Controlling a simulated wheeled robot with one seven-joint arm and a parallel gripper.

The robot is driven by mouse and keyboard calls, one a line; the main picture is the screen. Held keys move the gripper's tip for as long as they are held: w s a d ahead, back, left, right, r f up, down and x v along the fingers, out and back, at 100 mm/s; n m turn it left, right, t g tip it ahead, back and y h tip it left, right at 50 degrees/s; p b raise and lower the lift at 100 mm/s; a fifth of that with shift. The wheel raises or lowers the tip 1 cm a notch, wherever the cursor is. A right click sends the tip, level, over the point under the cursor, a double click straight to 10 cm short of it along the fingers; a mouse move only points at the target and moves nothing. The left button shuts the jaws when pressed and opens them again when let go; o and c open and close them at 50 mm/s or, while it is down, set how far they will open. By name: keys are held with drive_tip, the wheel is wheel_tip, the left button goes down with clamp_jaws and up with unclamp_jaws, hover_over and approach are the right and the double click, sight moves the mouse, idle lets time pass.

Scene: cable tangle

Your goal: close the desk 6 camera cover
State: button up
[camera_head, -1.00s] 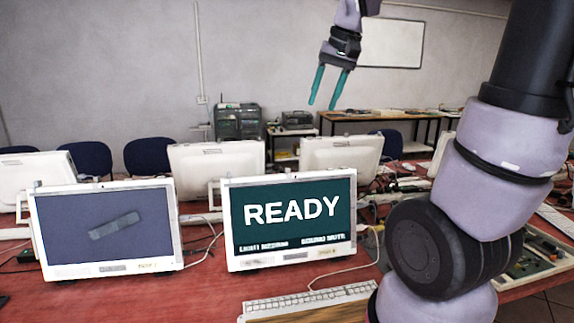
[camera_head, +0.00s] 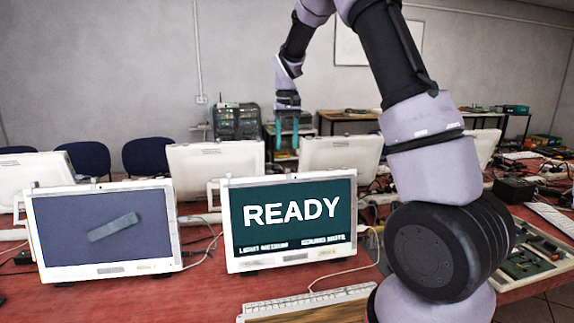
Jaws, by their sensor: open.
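A white monitor (camera_head: 290,179) stands on the red desk, and its dark green screen reads READY. A second white monitor (camera_head: 103,186) stands to its left, with a grey tilted bar on a blue-grey screen. I cannot make out a camera cover or a desk number; small bits on the monitors' top edges are too small to tell. My gripper (camera_head: 287,135) is open and empty, its teal fingers pointing down. In the picture it is above the READY monitor's top edge, in front of the dark rack behind. How far it is from the monitors is hard to tell.
Backs of more white monitors (camera_head: 216,170) stand behind, with dark blue chairs (camera_head: 147,155) beyond. A white keyboard (camera_head: 305,298) lies in front. Cables and a board with green parts (camera_head: 532,250) crowd the red desk (camera_head: 215,292) at right.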

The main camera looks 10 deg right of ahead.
sight(287, 171)
wheel_tip(287, 171, down, 8)
drive_tip(key=shift+r, duration=0.1)
clamp_jaws()
